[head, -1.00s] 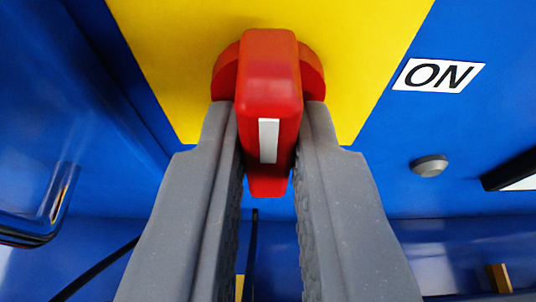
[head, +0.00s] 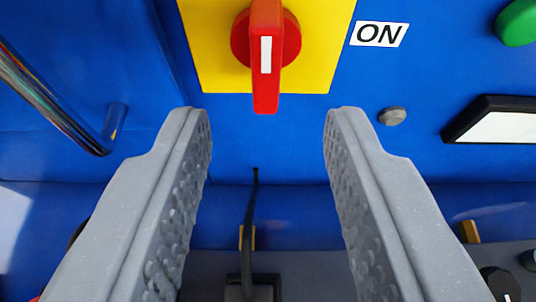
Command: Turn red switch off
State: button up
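The red switch (head: 266,85) is a rotary knob on a yellow plate (head: 219,60) on the blue panel, at the top middle. Its handle stands vertical in the picture, with a white stripe running up and down. A label reading "ON" (head: 379,34) is to the right of the plate. My gripper (head: 267,112) is wide open and empty. Its two grey fingers are apart, on either side and a little below the knob, and touch nothing visible. The knob's top edge is cut off by the frame.
A green button (head: 516,22) is at the top right, above a black-framed white display (head: 500,125). A small grey knob (head: 392,116) sits beside the right fingertip. A bundle of cables (head: 50,98) hangs at the left. A black cable (head: 251,225) runs down between the fingers.

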jog(key=v, duration=0.7)
jog(key=shift+s, duration=0.2)
jog(key=shift+r, duration=0.1)
jog(key=s+d+r+t, duration=0.1)
jog(key=s+d+r, duration=0.3)
jog(key=d+r, duration=0.4)
jog(key=s+d+r+t, duration=0.1)
jog(key=s+d+r, duration=0.4)
jog(key=d+r, duration=0.4)
jog(key=d, duration=0.4)
jog(key=shift+s+r, duration=0.25)
jog(key=shift+s, duration=0.1)
jog(key=shift+c, duration=0.9)
